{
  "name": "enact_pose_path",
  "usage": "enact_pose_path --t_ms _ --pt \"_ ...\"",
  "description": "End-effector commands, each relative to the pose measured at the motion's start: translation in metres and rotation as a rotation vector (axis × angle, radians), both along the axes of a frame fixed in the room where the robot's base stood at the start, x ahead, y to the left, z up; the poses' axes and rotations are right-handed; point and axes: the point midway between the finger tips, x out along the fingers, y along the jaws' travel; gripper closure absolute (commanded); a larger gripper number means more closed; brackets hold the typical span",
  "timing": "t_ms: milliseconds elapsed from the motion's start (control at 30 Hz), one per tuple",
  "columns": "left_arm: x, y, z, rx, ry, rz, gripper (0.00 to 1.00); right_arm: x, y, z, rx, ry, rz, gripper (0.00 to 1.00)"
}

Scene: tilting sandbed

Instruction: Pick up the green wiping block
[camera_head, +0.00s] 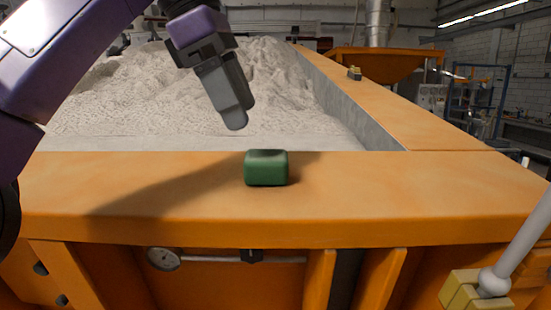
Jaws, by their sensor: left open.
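The green wiping block (266,168) sits on the flat top of the orange front rim (400,190) of the sandbed, near the middle of the view. My left gripper (236,118) comes in from the upper left and hangs above and a little left of the block, apart from it. Its fingers point down and slightly right, and they overlap in this view. The gripper is open, with nothing seen between the fingers. My right gripper is not in view.
Pale sand (280,75) fills the bed behind the rim. A round gauge (163,259) sits below the front rim. The rim around the block is clear.

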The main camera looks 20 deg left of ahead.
Motion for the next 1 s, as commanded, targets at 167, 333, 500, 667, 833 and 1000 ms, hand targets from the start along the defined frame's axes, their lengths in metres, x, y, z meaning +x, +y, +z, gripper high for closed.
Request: enact_pose_path --t_ms 167,333,500,667,833,1000 --pt "0.008 -0.01 -0.028 -0.001 0.0 -0.006 0.22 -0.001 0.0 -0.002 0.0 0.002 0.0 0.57" --pt "0.013 -0.017 -0.047 -0.003 0.0 -0.003 0.22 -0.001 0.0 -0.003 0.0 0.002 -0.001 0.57" --pt "0.018 -0.027 -0.074 -0.001 0.001 -0.001 0.22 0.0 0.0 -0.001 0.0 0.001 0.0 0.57" --pt "0.02 -0.031 -0.084 -0.003 -0.002 0.003 0.22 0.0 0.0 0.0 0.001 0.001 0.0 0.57" --pt "0.02 -0.031 -0.084 -0.002 -0.002 0.004 0.26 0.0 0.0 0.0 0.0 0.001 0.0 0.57" --pt "0.02 -0.031 -0.084 -0.002 -0.001 0.004 0.77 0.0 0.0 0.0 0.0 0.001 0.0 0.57"
